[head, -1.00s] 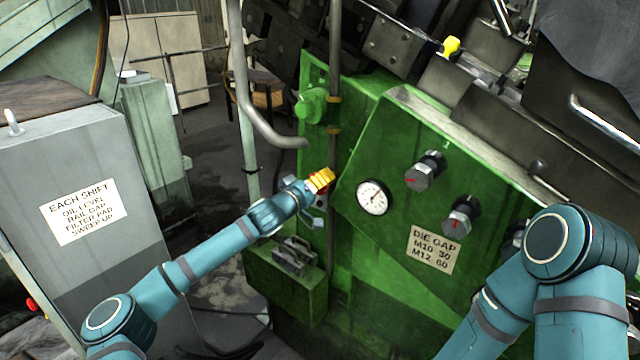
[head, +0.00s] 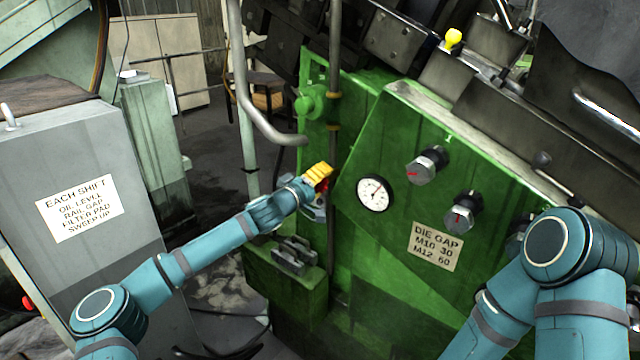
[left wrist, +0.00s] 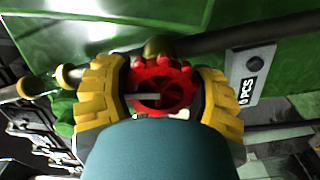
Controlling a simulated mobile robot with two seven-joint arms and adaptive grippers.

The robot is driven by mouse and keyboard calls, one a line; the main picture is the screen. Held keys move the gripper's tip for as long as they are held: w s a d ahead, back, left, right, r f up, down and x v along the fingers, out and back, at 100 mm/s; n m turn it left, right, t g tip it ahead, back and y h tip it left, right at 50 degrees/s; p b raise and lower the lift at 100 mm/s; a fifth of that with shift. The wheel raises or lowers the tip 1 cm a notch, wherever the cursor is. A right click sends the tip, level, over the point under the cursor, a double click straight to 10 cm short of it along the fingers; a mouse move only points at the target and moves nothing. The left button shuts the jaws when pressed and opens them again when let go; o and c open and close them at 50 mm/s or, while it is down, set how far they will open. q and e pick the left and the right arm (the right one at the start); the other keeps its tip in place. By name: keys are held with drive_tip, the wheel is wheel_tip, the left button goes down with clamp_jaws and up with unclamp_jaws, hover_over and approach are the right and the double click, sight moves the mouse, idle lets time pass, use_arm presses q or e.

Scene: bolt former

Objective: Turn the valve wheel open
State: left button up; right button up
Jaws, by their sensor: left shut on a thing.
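The red valve wheel (left wrist: 163,85) sits on a pipe against the green machine. In the left wrist view it lies between the yellow fingers of my left gripper (left wrist: 160,95), one finger on each side of its rim. In the head view my left gripper (head: 318,178) is at the pipe on the machine's left side, and only a little red shows beside it. The left gripper is shut on the wheel. My right arm shows at the lower right of the head view, but its gripper is not in view.
The green machine panel (head: 400,150) carries a gauge (head: 375,193), several knobs and a die gap label (head: 435,247). A bent grey pipe (head: 245,90) stands left of the wheel. A grey cabinet (head: 60,150) stands at the left. A green ledge with a metal block (head: 294,255) lies below the gripper.

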use_arm(q)
drive_tip(key=shift+n+b, duration=1)
drive_tip(key=shift+n, duration=0.6)
drive_tip(key=shift+n+b, duration=0.3)
drive_tip(key=shift+n, duration=0.2)
drive_tip(key=o, duration=1.2)
drive_tip(key=v, duration=1.2)
